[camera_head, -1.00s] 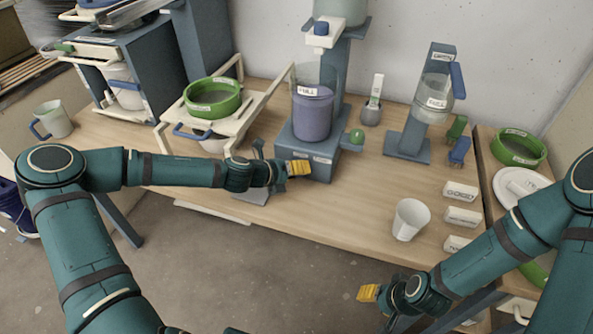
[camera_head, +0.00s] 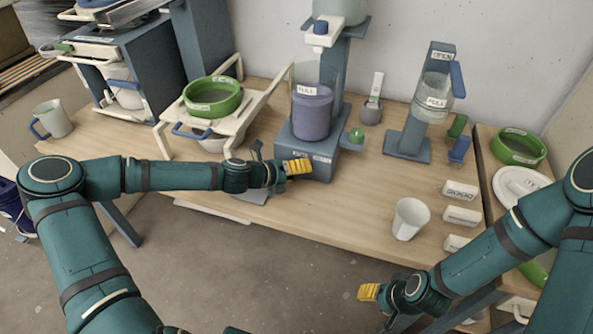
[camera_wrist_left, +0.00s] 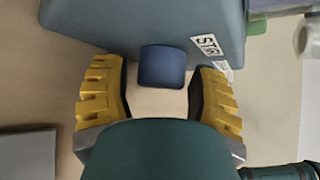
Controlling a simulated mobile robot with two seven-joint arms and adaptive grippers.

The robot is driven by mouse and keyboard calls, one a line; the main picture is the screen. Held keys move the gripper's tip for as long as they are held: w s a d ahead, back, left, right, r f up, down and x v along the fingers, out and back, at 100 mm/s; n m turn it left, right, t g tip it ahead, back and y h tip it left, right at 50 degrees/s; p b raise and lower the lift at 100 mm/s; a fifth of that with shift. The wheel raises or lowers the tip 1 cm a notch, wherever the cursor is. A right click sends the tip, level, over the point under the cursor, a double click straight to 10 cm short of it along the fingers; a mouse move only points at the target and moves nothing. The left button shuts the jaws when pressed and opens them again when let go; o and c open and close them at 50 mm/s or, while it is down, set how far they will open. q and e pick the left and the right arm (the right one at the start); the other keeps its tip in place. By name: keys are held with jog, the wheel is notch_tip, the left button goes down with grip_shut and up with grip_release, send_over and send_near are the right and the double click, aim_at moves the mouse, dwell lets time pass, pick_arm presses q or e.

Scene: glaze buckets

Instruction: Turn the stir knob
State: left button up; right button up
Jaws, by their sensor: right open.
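The stir knob (camera_wrist_left: 161,67) is a small dark blue knob on the face of the blue-grey mixer base (camera_head: 318,166). The base carries a "STIR" label beside the knob in the left wrist view. My left gripper (camera_head: 297,168) is at the front of the base. In the left wrist view its yellow-padded fingers (camera_wrist_left: 158,95) are open, one on each side of the knob, with a gap on both sides. The knob is hidden in the head view. My right gripper (camera_head: 368,292) is open and empty, off the table's front edge.
A purple-filled container (camera_head: 311,112) labelled "FULL" stands on the base, with a green knob (camera_head: 357,135) at its right. A white cup (camera_head: 410,218) stands to the right. A green sieve (camera_head: 212,97) sits on a cream stand at left. The table front between base and cup is clear.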

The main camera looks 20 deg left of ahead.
pick_arm(q)
jog(key=v, duration=1.2)
dwell(0.7)
